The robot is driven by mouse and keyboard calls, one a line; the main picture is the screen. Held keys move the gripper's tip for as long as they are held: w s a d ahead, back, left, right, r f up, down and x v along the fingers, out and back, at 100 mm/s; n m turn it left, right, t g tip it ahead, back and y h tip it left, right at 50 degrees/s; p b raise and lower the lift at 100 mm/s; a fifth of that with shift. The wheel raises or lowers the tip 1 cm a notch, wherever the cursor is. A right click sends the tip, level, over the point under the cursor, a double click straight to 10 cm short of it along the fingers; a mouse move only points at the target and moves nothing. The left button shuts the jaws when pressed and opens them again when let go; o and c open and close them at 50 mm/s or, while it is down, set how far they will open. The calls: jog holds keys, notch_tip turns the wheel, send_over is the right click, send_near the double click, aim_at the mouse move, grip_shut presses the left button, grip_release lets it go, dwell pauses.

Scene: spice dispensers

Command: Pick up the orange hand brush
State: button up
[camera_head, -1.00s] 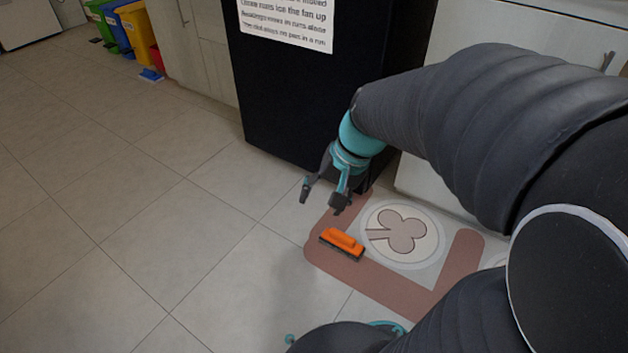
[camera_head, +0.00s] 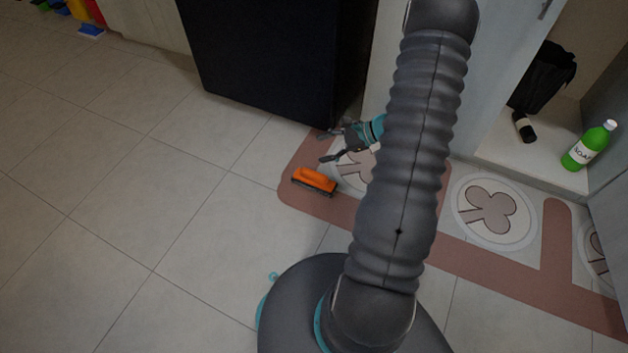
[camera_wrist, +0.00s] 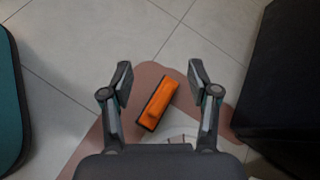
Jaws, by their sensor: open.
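The orange hand brush (camera_head: 315,179) lies on the floor mat, near the mat's rounded left corner. It has an orange back and handle and a dark bristle edge. My gripper (camera_head: 325,147) is open and empty, above the mat just beyond the brush in the head view. In the wrist view the brush (camera_wrist: 157,103) shows tilted between the two spread fingers of my gripper (camera_wrist: 160,80), below them and apart from them. My arm hides part of the mat in the head view.
The mat (camera_head: 470,262) has a brown border and clover circles. A black cabinet (camera_head: 265,60) stands behind the brush. At right, an open cupboard holds a green soap bottle (camera_head: 590,147) and a fallen dark bottle (camera_head: 523,127).

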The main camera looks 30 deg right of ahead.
aim_at(320, 175)
jog(key=s+d+f+m+t+h, duration=0.15)
jog(key=d+f+m, duration=0.25)
jog(key=f, duration=0.4)
jog(key=s+d+f+m+t+h, duration=0.1)
jog(key=d+f+m+t, duration=0.25)
jog(key=f, duration=0.45)
jog(key=shift+m+y, duration=0.25)
jog(key=shift+y, duration=0.1)
jog(key=x, duration=0.5)
jog(key=b+x, duration=0.1)
jog(key=x, duration=0.2)
jog(key=shift+a+f, duration=0.1)
jog(key=shift+f, duration=0.25)
jog(key=x, duration=0.3)
jog(key=shift+a+f, duration=0.35)
jog(key=shift+f, duration=0.05)
jog(key=shift+w+a+f+b, duration=0.3)
jog(key=shift+w+a, duration=0.1)
jog(key=shift+w, duration=0.15)
jog(key=shift+c, duration=0.2)
jog(key=shift+r, duration=0.1)
grip_shut()
